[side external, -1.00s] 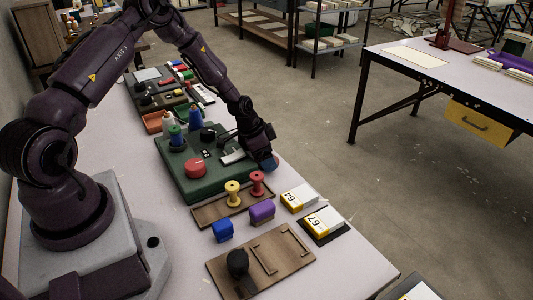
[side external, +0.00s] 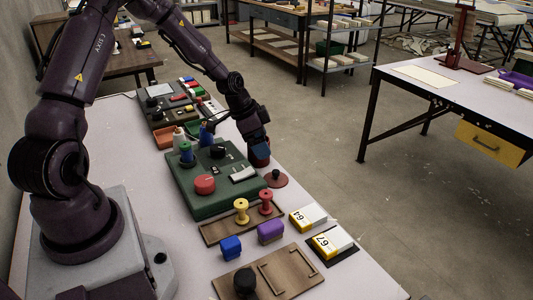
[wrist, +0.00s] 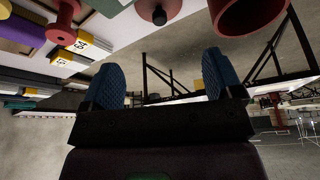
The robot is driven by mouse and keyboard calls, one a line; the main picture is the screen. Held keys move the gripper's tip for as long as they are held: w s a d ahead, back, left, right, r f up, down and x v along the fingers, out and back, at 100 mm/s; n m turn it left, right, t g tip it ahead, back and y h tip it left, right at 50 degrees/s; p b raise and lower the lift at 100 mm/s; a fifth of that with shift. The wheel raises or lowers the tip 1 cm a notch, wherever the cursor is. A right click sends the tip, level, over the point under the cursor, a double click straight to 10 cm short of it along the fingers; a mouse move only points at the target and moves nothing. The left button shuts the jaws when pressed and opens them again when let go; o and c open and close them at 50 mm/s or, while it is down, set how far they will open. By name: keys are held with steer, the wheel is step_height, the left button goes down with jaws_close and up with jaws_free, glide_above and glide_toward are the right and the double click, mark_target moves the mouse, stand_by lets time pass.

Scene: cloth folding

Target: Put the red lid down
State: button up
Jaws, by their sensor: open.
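The red lid (side external: 276,179), a flat dull-red disc with a dark knob, lies knob up on the white table, right of the green board. It also shows at the top of the wrist view (wrist: 158,9). My gripper (side external: 258,143) is above and left of the lid, apart from it. In the wrist view its blue fingers (wrist: 172,80) are spread wide with nothing between them. A dull-red open pot (wrist: 245,18) shows at the top right there; in the side view it is partly hidden just below my gripper.
The green board (side external: 211,208) carries a red round piece, spools and black knobs. A wooden tray (side external: 222,231) with yellow and red spools, blue and purple blocks and two numbered boxes (side external: 308,217) stand nearer. The table's right edge is close to the lid.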

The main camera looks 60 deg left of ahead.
steer(key=s+d+r+y, duration=0.1)
steer(key=s+d+r, duration=0.15)
steer(key=r, duration=0.35)
steer(key=s+d+r+y, duration=0.1)
steer(key=d+r, duration=0.2)
steer(key=r, duration=0.2)
steer(key=s+d+r+n, duration=0.2)
steer(key=s+d+r, duration=0.3)
steer(key=s, duration=0.4)
steer(key=s+d+r+n+t, duration=0.1)
steer(key=s+d+r+n, duration=0.1)
steer(key=s+d+r, duration=0.3)
steer(key=s+r, duration=0.3)
steer(key=s, duration=0.1)
steer(key=shift+n, duration=0.3)
